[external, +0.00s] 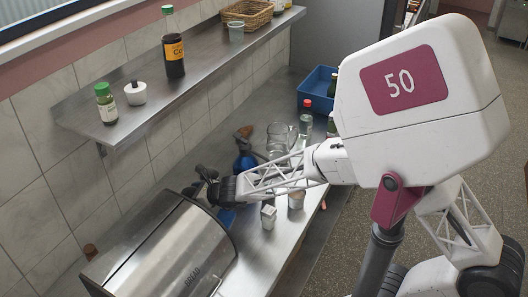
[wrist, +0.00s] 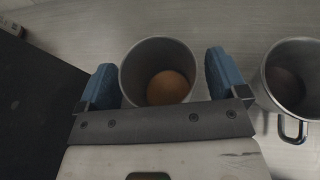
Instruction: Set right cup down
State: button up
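In the wrist view a grey metal cup (wrist: 136,62) with a round orange-brown thing inside stands between the two blue fingers of my gripper (wrist: 162,72). A second grey metal cup (wrist: 268,88) with a handle is to the right, apart from the right finger. Its right side is cut off by the picture edge. In the external view my gripper (external: 223,191) is low over the counter behind the steel box. The held cup cannot be made out there.
A large steel box (external: 180,252) stands at the counter's front left. Glass jugs (external: 279,138), a blue bottle (external: 245,158), a small white shaker (external: 268,217) and a small cup (external: 297,198) stand nearby. A wall shelf (external: 120,115) with bottles hangs at the left. A blue crate (external: 318,88) is at the back.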

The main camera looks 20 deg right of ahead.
jog(key=shift+r, duration=0.1)
jog(key=shift+s+d+r, duration=0.2)
jog(key=shift+d+r, duration=0.05)
jog(key=shift+d, duration=0.05)
jog(key=v, duration=1.1)
jog(key=shift+s+d, duration=0.1)
jog(key=shift+s, duration=0.05)
dwell(0.8)
